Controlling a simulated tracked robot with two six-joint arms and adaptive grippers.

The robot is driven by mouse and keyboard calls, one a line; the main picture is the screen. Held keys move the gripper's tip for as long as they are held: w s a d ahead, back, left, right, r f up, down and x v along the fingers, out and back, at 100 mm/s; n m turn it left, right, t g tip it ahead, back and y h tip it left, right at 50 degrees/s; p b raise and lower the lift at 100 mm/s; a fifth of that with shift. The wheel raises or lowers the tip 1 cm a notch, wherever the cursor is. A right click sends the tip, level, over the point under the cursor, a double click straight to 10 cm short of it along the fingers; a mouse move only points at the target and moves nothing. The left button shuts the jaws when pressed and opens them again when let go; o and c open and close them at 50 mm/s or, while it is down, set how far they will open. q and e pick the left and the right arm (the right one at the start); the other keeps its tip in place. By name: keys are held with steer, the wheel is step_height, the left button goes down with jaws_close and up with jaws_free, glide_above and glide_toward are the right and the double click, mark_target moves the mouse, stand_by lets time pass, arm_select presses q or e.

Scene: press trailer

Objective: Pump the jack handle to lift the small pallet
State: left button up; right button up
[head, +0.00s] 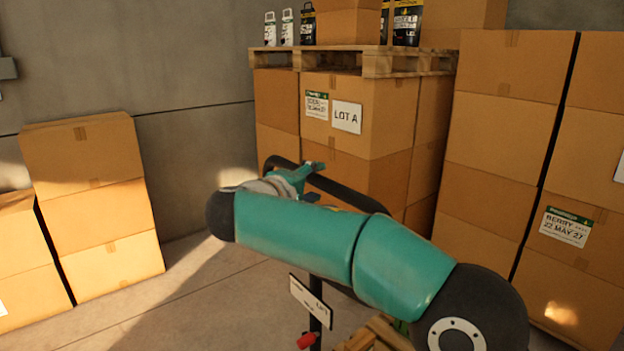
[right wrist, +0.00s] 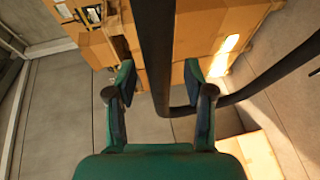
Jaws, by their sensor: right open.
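The black jack handle (head: 345,190) shows as a loop behind my right arm, and its post carries a white label plate (head: 311,300). My right gripper (head: 295,178) is at the left part of the loop. In the right wrist view, a black handle bar (right wrist: 157,50) runs between the spread fingers of the right gripper (right wrist: 159,75), with a gap on both sides. I cannot tell how deep the bar lies between them. A wooden pallet (head: 378,335) shows partly at the bottom, mostly hidden by my arm. My left gripper is out of view.
Stacked cartons (head: 95,200) stand at the left, with more tall stacks (head: 490,150) at the right. Behind the handle, boxes marked LOT A carry a wooden pallet (head: 365,62) with goods on top. A red part (head: 307,341) sits low on the post. Bare floor (head: 215,300) lies left of it.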

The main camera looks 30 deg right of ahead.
steer(key=shift+x, duration=0.95)
steer(key=shift+a, duration=0.1)
jaws_close()
